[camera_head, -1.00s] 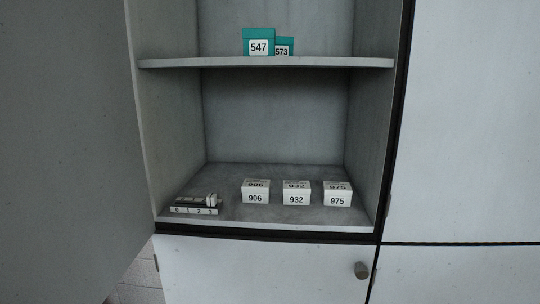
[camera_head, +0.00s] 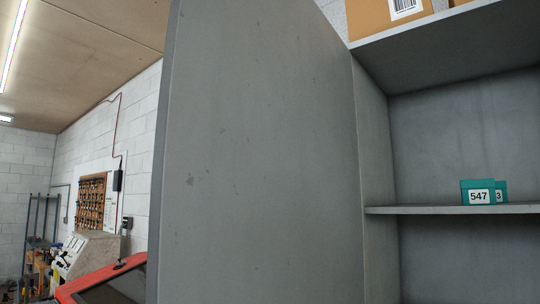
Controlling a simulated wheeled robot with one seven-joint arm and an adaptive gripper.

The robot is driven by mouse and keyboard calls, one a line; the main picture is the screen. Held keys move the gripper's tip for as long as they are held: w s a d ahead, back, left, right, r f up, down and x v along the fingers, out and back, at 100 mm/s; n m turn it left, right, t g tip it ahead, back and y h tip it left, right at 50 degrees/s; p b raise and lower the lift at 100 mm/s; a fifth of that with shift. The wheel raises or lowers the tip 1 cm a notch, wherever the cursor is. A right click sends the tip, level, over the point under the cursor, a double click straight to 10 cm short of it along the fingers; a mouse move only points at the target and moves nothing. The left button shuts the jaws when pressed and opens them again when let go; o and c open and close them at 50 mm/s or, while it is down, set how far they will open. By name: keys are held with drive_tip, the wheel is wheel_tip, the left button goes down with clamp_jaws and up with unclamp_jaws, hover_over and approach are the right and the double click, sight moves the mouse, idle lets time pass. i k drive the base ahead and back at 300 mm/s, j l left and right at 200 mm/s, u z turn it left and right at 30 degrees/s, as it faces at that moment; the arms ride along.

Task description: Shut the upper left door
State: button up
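The upper left door (camera_head: 262,150) is a grey panel that stands wide open, swung out to the left of the cabinet opening. Its hinge side meets the grey cabinet wall (camera_head: 375,150). I see the door's inner face, and no handle shows on it. To its right the cabinet is open, with a shelf (camera_head: 425,210) inside. My gripper is not in view.
Teal boxes (camera_head: 478,197), one marked 547, stand on the shelf. A cardboard box (camera_head: 385,18) sits above the cabinet's upper board. At lower left are a red-edged machine (camera_head: 100,280), a beige console (camera_head: 88,252), a pegboard (camera_head: 91,200) and a rack (camera_head: 40,222).

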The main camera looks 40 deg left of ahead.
sight(255, 194)
drive_tip(key=k+j, duration=0.1)
drive_tip(key=j, duration=0.3)
drive_tip(key=k+j, duration=0.1)
drive_tip(key=j, duration=0.3)
drive_tip(key=k+j, duration=0.1)
drive_tip(key=j, duration=0.3)
drive_tip(key=k+j, duration=0.1)
drive_tip(key=j, duration=0.3)
drive_tip(key=k+j, duration=0.1)
drive_tip(key=j, duration=0.3)
drive_tip(key=k+j, duration=0.1)
drive_tip(key=j, duration=0.3)
drive_tip(key=i+j+z, duration=0.1)
drive_tip(key=j, duration=0.5)
